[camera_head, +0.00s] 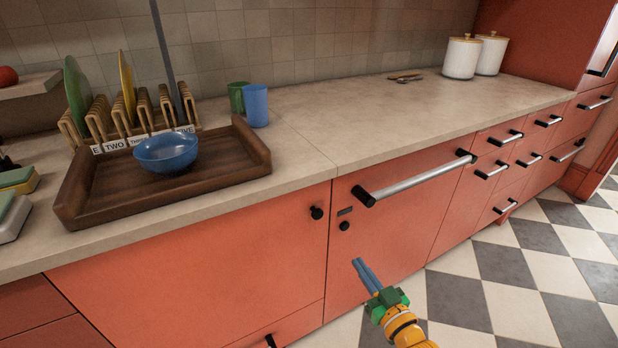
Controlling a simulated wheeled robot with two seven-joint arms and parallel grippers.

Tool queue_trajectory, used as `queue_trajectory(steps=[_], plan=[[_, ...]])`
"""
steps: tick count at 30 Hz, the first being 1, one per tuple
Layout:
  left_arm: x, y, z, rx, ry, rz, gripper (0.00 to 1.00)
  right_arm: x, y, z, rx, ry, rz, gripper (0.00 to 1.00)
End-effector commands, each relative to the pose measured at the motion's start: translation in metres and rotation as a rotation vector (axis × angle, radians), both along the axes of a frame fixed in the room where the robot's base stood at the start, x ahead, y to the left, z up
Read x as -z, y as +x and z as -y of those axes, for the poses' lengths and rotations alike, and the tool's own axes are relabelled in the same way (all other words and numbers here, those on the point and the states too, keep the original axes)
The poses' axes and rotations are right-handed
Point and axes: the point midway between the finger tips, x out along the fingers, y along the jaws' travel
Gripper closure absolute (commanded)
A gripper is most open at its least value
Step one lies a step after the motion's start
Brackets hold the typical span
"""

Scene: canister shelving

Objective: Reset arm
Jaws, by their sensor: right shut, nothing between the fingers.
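My right gripper (362,272) is in the lower middle of the head view, on its yellow and green wrist. Its blue fingers are shut together with nothing between them. It is in front of the red cabinet fronts, below the counter edge and below the long bar handle (418,180). It appears apart from the cabinet, though the exact gap is hard to judge. My left gripper does not show.
On the counter (340,120) stand a wooden tray (225,165) with a blue bowl (167,152), a plate rack (140,112), green (237,97) and blue (256,106) cups, and two white canisters (461,58) (490,54). Drawer handles stick out at right. The checkered floor (530,270) is clear.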

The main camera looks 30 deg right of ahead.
Motion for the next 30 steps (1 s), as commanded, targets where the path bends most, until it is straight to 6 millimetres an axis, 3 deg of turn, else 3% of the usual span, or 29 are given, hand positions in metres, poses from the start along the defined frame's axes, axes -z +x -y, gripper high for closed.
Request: queue_trajectory(steps=[2,5,8,9,12,15,18,21,30], plan=[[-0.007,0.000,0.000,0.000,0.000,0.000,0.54,0.011,-0.004,-0.001,0.001,-0.002,-0.053,1.00],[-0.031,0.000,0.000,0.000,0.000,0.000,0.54,0.065,-0.029,-0.012,-0.006,-0.017,-0.286,1.00],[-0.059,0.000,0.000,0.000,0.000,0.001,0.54,0.142,-0.090,-0.041,-0.042,-0.027,-0.641,1.00],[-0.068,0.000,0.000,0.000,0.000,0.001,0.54,0.167,-0.121,-0.055,-0.064,-0.030,-0.780,1.00],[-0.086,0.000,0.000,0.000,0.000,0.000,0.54,0.209,-0.200,-0.090,-0.127,-0.046,-1.085,1.00],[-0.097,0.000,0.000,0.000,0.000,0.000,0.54,0.226,-0.264,-0.117,-0.185,-0.069,-1.307,1.00],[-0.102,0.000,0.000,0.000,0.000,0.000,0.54,0.232,-0.303,-0.130,-0.224,-0.093,-1.434,1.00],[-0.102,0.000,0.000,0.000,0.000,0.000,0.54,0.235,-0.317,-0.134,-0.239,-0.103,-1.479,1.00],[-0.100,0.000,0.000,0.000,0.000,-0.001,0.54,0.236,-0.317,-0.134,-0.238,-0.104,-1.478,1.00]])
